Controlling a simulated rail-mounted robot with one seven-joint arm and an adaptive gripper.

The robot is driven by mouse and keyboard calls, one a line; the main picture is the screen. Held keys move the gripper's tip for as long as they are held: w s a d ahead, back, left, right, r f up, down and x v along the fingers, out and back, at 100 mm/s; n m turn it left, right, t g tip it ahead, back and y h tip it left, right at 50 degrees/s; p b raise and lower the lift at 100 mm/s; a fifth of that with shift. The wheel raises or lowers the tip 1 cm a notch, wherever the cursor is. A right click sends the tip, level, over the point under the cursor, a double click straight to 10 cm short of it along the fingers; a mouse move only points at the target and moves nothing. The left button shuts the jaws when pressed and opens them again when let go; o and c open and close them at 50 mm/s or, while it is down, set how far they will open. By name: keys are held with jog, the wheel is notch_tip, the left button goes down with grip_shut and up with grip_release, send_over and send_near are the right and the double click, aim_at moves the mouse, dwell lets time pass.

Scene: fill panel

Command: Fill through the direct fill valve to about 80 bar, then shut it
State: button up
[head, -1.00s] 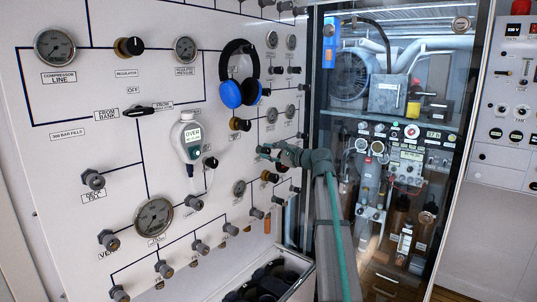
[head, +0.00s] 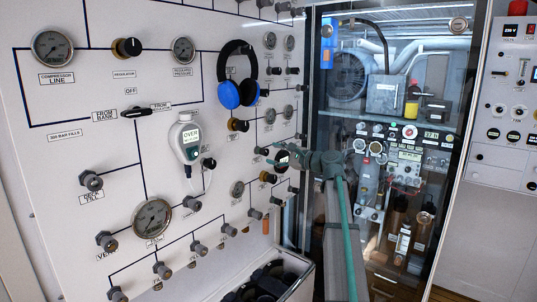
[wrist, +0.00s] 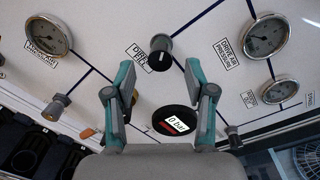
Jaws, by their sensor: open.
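In the wrist view a black round valve knob (wrist: 160,60) on a grey stem stands beside a label that appears to read direct fill, though the print is blurred. My gripper (wrist: 159,75) is open and empty, with its two teal fingers on either side of the knob, apart from it. I cannot pick out the valve there.
The white panel (head: 70,150) carries several gauges and knobs, with a large gauge (head: 152,218) at lower left. Blue headphones (head: 238,75) and a handheld meter (head: 186,138) hang on it. An open bin (head: 300,285) stands below. A glass cabinet (head: 390,60) is at right.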

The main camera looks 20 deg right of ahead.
jog(key=v, duration=0.8)
dwell(1.0)
